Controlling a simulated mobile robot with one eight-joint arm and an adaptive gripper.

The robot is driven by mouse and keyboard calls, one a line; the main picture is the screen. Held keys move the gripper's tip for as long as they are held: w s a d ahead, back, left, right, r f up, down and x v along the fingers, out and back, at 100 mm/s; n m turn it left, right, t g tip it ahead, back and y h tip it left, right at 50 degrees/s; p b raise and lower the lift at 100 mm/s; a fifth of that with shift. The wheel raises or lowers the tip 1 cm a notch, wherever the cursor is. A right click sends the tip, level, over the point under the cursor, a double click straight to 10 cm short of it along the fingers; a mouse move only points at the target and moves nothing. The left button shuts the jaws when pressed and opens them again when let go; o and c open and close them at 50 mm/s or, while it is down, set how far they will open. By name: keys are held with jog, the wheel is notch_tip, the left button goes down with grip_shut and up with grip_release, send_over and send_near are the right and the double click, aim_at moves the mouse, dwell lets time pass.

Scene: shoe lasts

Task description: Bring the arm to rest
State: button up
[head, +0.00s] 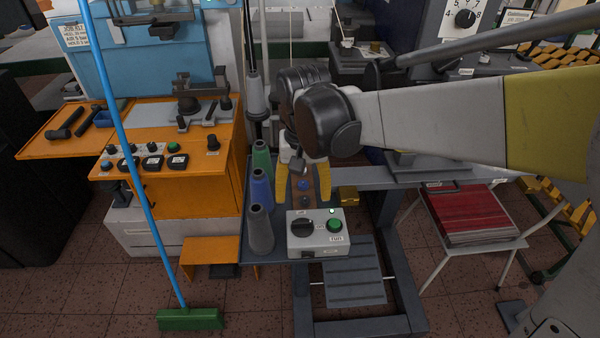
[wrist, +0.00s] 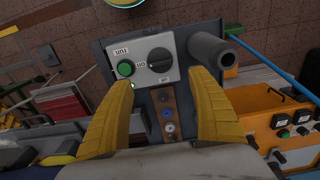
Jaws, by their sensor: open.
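My arm reaches in from the right in the head view, and my gripper (head: 303,190) points down over a narrow grey shelf (head: 262,252). Its two yellow fingers are apart, and I see nothing held between them. The gripper also shows in the wrist view (wrist: 162,78). Between and beyond the fingers is a brown strip with several round buttons (wrist: 167,112). A light grey control box (head: 318,234) with a black knob and a green button stands just in front of the fingers. I cannot tell the exact gap to the shelf.
Green (head: 261,160), blue (head: 260,188) and grey (head: 260,230) cones stand close left of the gripper. An orange workbench (head: 180,192) is further left, with a blue-handled broom (head: 190,318) before it. A chair with a red stack (head: 468,214) is at right.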

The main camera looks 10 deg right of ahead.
jog(key=shift+r, duration=0.7)
jog(key=s+d+r+t, duration=0.3)
jog(key=s+d+t, duration=0.4)
jog(key=s+d, duration=0.3)
jog(key=d, duration=0.3)
jog(key=shift+s+d+n, duration=0.25)
jog(key=shift+s+n, duration=0.05)
jog(key=shift+s, duration=0.05)
dwell(1.2)
